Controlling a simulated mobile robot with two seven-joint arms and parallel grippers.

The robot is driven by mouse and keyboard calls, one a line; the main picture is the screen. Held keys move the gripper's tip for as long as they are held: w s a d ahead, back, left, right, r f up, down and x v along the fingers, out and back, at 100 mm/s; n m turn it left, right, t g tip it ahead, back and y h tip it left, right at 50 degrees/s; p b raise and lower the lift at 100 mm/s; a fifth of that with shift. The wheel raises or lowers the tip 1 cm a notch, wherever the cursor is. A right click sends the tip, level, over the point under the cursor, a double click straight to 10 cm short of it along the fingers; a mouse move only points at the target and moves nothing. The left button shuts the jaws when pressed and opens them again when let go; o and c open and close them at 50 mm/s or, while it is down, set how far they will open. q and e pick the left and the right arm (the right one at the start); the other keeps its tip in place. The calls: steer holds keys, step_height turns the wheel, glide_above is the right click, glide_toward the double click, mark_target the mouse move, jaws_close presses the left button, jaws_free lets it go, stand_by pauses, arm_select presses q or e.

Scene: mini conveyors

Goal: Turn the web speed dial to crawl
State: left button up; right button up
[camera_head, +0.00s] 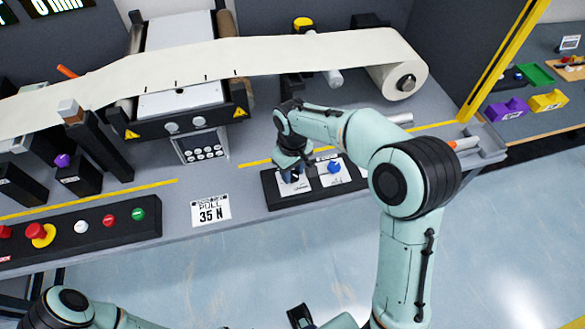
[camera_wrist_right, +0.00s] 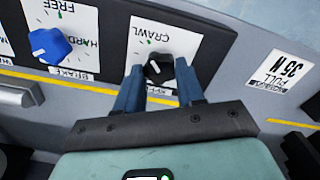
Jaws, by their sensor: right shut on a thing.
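The web speed dial is a black knob (camera_wrist_right: 158,69) on a white card (camera_wrist_right: 185,42) marked CRAWL, with a small green mark near that word. In the right wrist view it sits between the blue fingertips of my right gripper (camera_wrist_right: 160,66), which is shut on it. A small pale mark shows on the knob, but I cannot tell exactly where it points. In the head view my right gripper (camera_head: 293,176) is over the left part of the black dial panel (camera_head: 275,204) and hides the knob.
A blue brake knob (camera_head: 334,167) sits right of my right gripper, on a card reading FREE and HARD. A PULL 35 N card (camera_head: 210,210) and a button box (camera_head: 85,232) lie to the left. The white web (camera_head: 270,55) runs behind on rollers.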

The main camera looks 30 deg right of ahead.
mark_target(293, 174)
steer(key=shift+n, duration=0.3)
steer(key=o, duration=1)
steer(key=shift+o, duration=0.2)
arm_select(q)
steer(key=shift+r, duration=0.1)
arm_select(e)
steer(key=shift+r, duration=0.1)
arm_select(q)
steer(key=shift+w+r+p, duration=0.3)
steer(key=shift+r+p, duration=0.2)
steer(key=shift+r, duration=0.05)
steer(key=shift+w+r+p, duration=0.25)
steer(key=shift+r+p, duration=0.25)
arm_select(e)
step_height(293, 174, up, 13)
steer(key=shift+r, duration=0.15)
arm_select(q)
steer(key=shift+s, duration=0.1)
